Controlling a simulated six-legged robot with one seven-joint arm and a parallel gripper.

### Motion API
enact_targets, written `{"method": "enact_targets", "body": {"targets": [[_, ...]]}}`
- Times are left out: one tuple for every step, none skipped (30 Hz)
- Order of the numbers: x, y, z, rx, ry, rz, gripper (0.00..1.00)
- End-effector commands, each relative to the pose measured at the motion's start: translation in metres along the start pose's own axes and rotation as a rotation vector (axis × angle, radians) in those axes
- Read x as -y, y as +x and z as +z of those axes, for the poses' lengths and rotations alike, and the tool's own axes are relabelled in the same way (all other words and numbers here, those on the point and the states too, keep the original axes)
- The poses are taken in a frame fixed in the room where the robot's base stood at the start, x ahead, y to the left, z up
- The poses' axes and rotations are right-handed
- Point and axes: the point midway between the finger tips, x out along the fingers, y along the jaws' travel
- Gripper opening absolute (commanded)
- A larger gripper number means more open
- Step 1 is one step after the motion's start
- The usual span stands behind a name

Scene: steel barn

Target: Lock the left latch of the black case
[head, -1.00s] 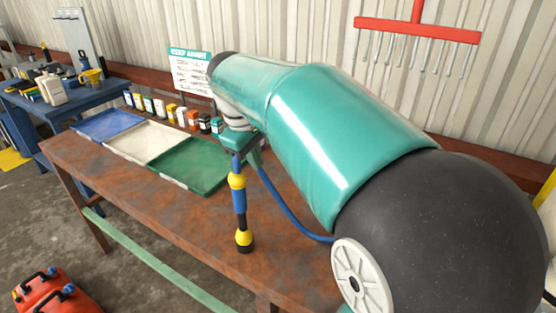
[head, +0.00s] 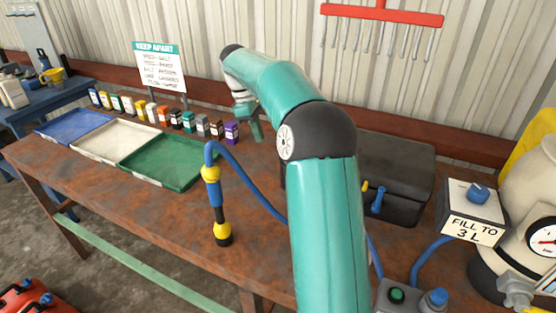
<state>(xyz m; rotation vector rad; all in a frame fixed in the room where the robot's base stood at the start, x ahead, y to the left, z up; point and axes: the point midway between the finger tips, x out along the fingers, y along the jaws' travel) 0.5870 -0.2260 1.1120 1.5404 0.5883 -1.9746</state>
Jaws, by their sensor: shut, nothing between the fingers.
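The black case (head: 400,165) stands closed on the rusty bench, right of centre in the head view. My teal arm hides its left part. A blue latch lever (head: 377,201) hangs on its front, with a small yellow piece (head: 365,187) beside it. A second latch further left does not show; it may be behind my arm. My gripper (head: 257,130) is small in the view, shut and empty, pointing down near the row of small boxes, left of the case and apart from it.
A hose wand (head: 217,200) with a blue hose stands on the bench in front of my gripper. Blue, white and green trays (head: 160,178) lie to the left. Small boxes (head: 189,122) line the back. A "FILL TO 3 L" box (head: 470,222) and a tank (head: 520,190) stand at right.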

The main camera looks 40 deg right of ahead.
Motion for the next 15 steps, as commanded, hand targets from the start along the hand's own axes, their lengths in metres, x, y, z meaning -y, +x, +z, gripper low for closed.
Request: {"method": "enact_targets", "body": {"targets": [[0.000, 0.002, 0.000, 0.000, 0.000, -0.001, 0.00], [0.000, 0.003, 0.000, 0.000, 0.000, -0.001, 0.00], [0.000, 0.006, 0.000, 0.000, 0.000, 0.000, 0.00], [0.000, 0.009, 0.000, 0.000, 0.000, -0.001, 0.00], [0.000, 0.013, 0.000, 0.001, 0.000, -0.002, 0.00], [0.000, 0.019, 0.001, 0.001, 0.000, -0.002, 0.00], [0.000, 0.024, 0.001, 0.001, 0.001, -0.002, 0.00], [0.001, 0.029, 0.001, 0.002, 0.000, -0.003, 0.00], [0.000, 0.037, 0.001, 0.001, 0.000, -0.003, 0.00], [0.001, 0.043, 0.001, 0.002, 0.000, -0.004, 0.00], [0.001, 0.049, 0.001, 0.001, 0.001, -0.003, 0.00], [0.001, 0.057, 0.001, 0.001, 0.001, -0.004, 0.00], [0.000, 0.062, 0.001, 0.001, 0.001, -0.003, 0.00], [0.001, 0.069, 0.001, 0.001, 0.000, -0.003, 0.00], [0.001, 0.076, 0.001, 0.001, 0.000, -0.002, 0.00]]}}
